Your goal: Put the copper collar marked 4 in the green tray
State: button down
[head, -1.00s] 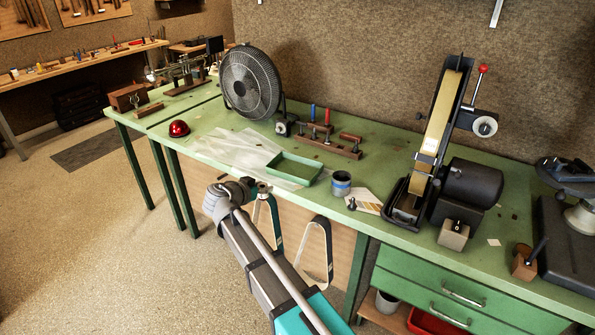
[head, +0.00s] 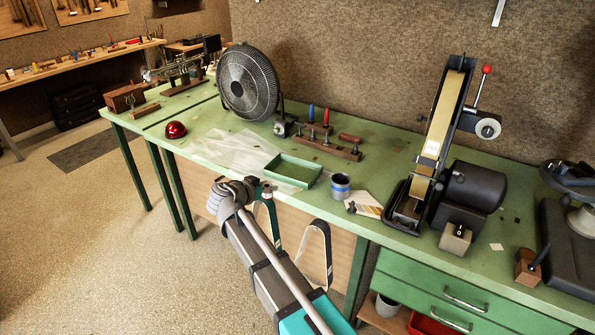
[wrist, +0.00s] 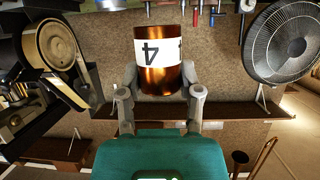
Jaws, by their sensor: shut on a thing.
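My gripper (wrist: 161,92) is shut on a copper collar (wrist: 160,78), which has a white label with a black 4 that appears upside down in the wrist view. A second mark at the label's right edge is only partly seen. In the head view, my gripper (head: 240,187) is at the bench's front edge, left of and nearer than the green tray (head: 312,184). The collar cannot be made out clearly there. The tray is a shallow rectangle on the green bench, and its visible floor looks empty.
A grey-blue cup (head: 340,186) stands just right of the tray. Behind the tray is a wooden tool block (head: 328,147). A fan (head: 248,82) and red dome (head: 175,130) are to the left, a belt sander (head: 440,150) to the right. A clear sheet (head: 230,150) lies left of the tray.

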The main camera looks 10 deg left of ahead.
aim_at(293, 170)
jog(key=i, duration=0.95)
